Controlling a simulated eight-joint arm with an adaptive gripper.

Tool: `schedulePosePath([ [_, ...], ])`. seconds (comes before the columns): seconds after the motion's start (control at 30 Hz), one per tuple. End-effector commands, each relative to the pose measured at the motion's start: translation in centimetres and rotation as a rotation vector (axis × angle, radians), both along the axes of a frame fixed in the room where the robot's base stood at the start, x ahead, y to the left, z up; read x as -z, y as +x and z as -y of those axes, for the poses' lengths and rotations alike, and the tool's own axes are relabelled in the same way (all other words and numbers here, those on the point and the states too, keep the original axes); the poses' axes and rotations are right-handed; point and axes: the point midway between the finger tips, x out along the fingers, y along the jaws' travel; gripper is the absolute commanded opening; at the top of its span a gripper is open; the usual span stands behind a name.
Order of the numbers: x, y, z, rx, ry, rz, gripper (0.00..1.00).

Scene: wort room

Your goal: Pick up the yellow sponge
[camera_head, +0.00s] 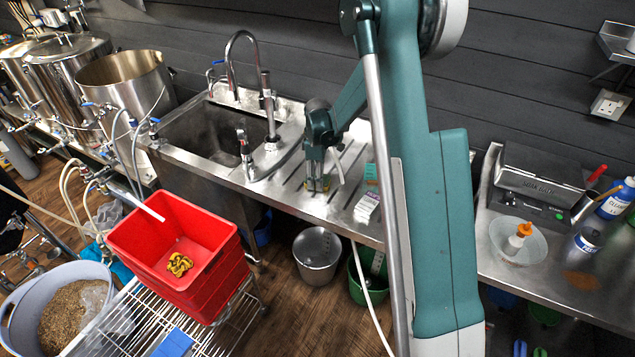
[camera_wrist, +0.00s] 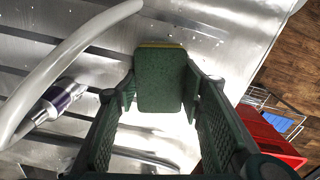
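The sponge (camera_wrist: 160,82) is in the wrist view, with a dark green face toward the camera and a thin yellow edge at its top. It lies between the two fingers of my gripper (camera_wrist: 160,92), close to both fingertips. Whether the fingers press on it cannot be made out. In the camera_head view my gripper (camera_head: 318,184) points down at the steel drainboard, right of the sink. A little yellow of the sponge shows at its fingertips there, mostly hidden by the fingers. Whether the sponge rests on the steel is unclear.
The sink (camera_head: 205,135) and tap (camera_head: 240,60) are left of my gripper. Small boxes (camera_head: 367,207) stand close on its right. A pale hose (camera_wrist: 60,70) crosses the wrist view's left side. A red crate (camera_head: 170,240) holding a yellow coiled item is at the lower left.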

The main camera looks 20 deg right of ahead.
Motion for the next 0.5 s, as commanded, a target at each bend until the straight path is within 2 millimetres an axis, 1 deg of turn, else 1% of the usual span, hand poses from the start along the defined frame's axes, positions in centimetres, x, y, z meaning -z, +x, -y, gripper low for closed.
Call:
schedulePosePath([
  [0.27,-0.2,0.0,0.0,0.0,0.0,0.0,0.35],
  [0.37,-0.7,0.0,0.0,0.0,0.0,0.0,0.35],
  [0.5,-1.9,0.0,0.0,0.0,0.0,0.0,0.35],
])
